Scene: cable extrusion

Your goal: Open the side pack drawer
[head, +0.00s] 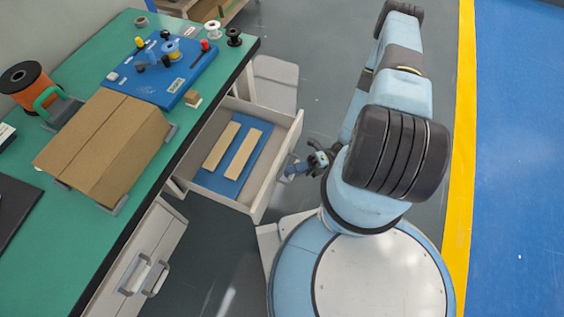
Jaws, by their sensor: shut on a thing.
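The side pack drawer (274,177) is a pale grey drawer under the green-topped bench. It stands pulled out well clear of the bench edge. Inside it are a blue liner (237,184) and two tan strips (232,148) lying side by side. My gripper (293,168) is at the drawer's front face, on its right side in the head view. It is shut on the drawer's handle, which is mostly hidden by the fingers.
The green bench (88,83) holds a cardboard box (105,145), a blue board (165,65) with small parts, and an orange spool (30,88). A closed cabinet with handles (140,265) stands below, nearer me. A grey stool (275,82) is behind the drawer.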

